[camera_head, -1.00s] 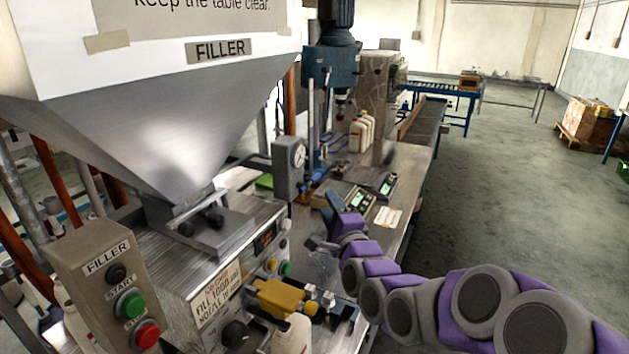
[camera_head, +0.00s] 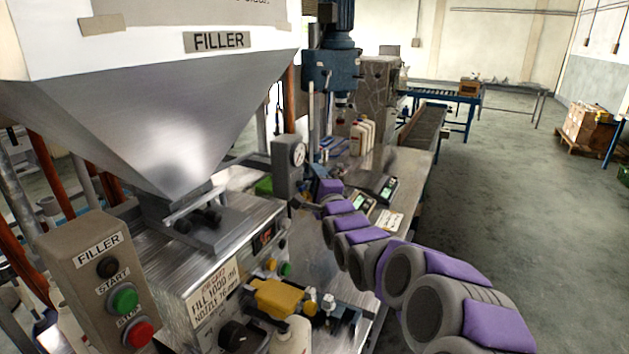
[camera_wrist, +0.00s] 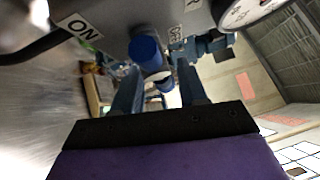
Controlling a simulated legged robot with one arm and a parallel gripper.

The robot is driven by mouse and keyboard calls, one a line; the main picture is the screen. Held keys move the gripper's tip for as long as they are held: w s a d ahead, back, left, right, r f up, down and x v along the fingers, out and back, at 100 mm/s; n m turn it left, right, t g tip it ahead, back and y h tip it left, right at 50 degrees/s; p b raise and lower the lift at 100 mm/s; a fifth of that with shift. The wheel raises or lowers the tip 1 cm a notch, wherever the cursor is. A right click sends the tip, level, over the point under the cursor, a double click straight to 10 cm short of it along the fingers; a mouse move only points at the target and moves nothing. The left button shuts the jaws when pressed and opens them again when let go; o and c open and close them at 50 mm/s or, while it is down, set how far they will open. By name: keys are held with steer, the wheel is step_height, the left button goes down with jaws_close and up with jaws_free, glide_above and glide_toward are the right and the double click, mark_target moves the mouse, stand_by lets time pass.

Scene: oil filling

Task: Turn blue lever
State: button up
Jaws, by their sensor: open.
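A blue round-ended part (camera_wrist: 146,54), which looks like the blue lever, shows in the wrist view under a grey housing, near an ON label (camera_wrist: 79,25) and an OFF label (camera_wrist: 176,33). My gripper (camera_wrist: 158,80) is open. Its two fingers reach up toward the blue part, which appears between and just beyond the fingertips. I cannot tell whether they touch it. In the head view my arm reaches to just below the grey gauge box (camera_head: 287,170). The lever is not clearly visible there, and the fingers are hard to make out.
The filler hopper (camera_head: 150,110) and its START/STOP box (camera_head: 100,275) stand on the left. A yellow part (camera_head: 283,298) sits above a white bottle (camera_head: 292,338) at the front. Scales (camera_head: 383,188) and white bottles (camera_head: 362,135) stand on the bench.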

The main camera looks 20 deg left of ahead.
steer(key=shift+w+a+r, duration=0.1)
steer(key=shift+w+a, duration=0.15)
steer(key=shift+w, duration=0.05)
jaws_close()
stand_by(0.4)
